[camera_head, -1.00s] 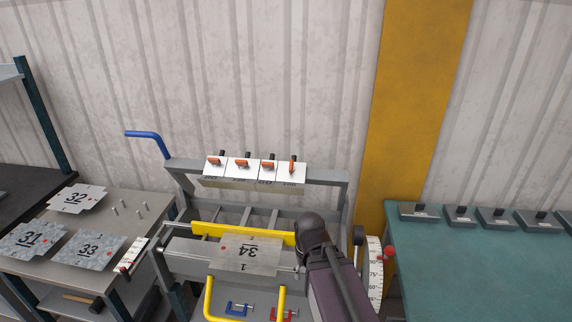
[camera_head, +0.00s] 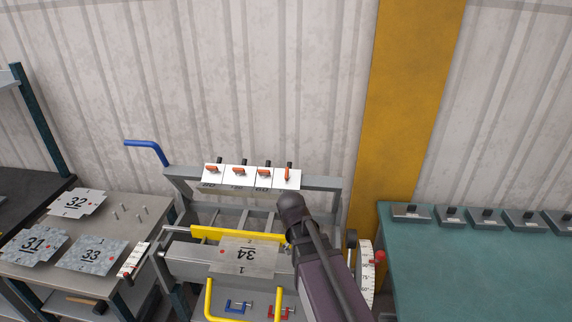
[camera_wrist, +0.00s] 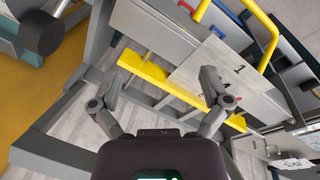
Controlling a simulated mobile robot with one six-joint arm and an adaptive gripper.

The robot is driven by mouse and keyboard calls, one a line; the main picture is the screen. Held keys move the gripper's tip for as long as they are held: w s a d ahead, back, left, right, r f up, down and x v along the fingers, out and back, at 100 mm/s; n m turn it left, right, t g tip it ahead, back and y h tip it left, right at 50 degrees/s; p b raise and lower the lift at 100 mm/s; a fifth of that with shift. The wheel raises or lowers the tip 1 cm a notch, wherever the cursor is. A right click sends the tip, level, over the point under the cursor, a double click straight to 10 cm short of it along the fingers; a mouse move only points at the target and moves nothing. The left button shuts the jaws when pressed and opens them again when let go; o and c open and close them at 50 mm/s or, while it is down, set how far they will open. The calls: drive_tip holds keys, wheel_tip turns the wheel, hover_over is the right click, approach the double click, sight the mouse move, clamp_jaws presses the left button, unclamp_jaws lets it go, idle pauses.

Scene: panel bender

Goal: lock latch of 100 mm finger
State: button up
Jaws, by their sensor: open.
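Several white finger plates hang in a row on the grey upper beam of the bender in the head view, each with an orange latch. The rightmost finger (camera_head: 294,182), probably the 100 mm one, has its latch (camera_head: 288,172) upright in the picture. The latches of the others, such as the leftmost (camera_head: 212,169), lie more sideways. The printed labels are too small to read surely. My gripper (camera_wrist: 163,88) is open and empty in the wrist view, above the bender frame and yellow bar. In the head view it is hidden behind my arm. No latch shows in the wrist view.
Sheet 34 (camera_head: 246,254) lies on the bender bed by the yellow bar (camera_head: 216,235). A blue handle (camera_head: 146,146) sticks out left, and an angle dial (camera_head: 366,274) stands right. A green bench (camera_head: 480,270) is at right. A table with sheets 31, 32 (camera_head: 77,202) and 33 is left.

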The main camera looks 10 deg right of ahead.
drive_tip(key=w+a+r+n+t+h+p, duration=0.15)
drive_tip(key=w+r+n+p, duration=0.25)
drive_tip(key=w+r+p, duration=0.6)
drive_tip(key=n+t+h+p, duration=0.2)
drive_tip(key=n+h+p, duration=0.1)
drive_tip(key=n+p, duration=0.35)
approach(287, 173)
wheel_tip(287, 173, up, 2)
drive_tip(key=a, duration=0.2)
drive_tip(key=shift+s+r+m, duration=0.1)
drive_tip(key=shift+s+m, duration=0.15)
drive_tip(key=shift+m, duration=0.1)
drive_tip(key=shift+b+x, duration=5.3)
drive_tip(key=shift+x, duration=1.6)
drive_tip(key=c, duration=1.2)
